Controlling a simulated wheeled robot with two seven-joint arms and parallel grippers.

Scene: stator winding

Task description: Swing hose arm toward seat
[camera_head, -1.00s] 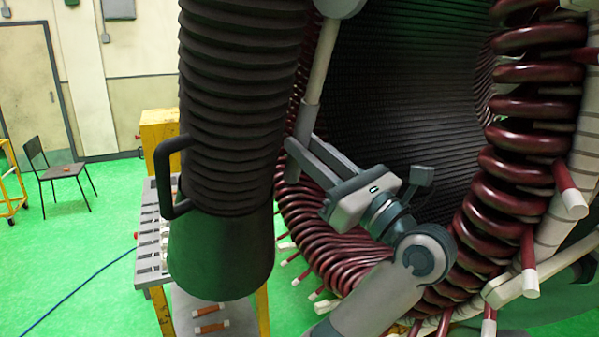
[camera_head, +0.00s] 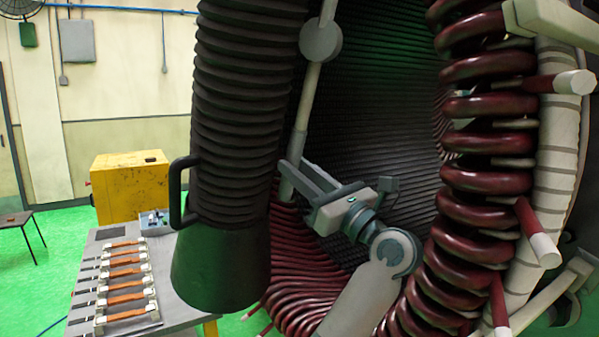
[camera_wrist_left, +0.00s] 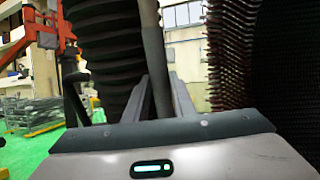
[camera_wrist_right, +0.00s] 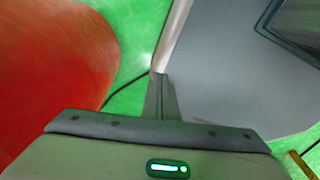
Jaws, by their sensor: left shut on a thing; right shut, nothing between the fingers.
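The hose arm is a thin grey jointed rod (camera_head: 311,82) with a round joint, just right of the thick black ribbed hose (camera_head: 245,95). The hose ends in a dark flared nozzle (camera_head: 222,265) with a side handle (camera_head: 176,190). My left gripper (camera_head: 292,178) is shut on the lower part of the rod, in front of the stator opening. In the left wrist view the rod (camera_wrist_left: 153,60) passes between its fingers (camera_wrist_left: 162,98). My right gripper (camera_wrist_right: 160,88) shows only in its wrist view, shut and empty. I cannot tell which part is the seat.
The stator's dark red coils (camera_head: 487,150) ring the opening close to my left arm. Left of the nozzle stands a grey table (camera_head: 85,300) with several copper-coloured pieces. Behind it is a yellow cabinet (camera_head: 130,190). A red-orange rounded body (camera_wrist_right: 50,75) is near my right gripper.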

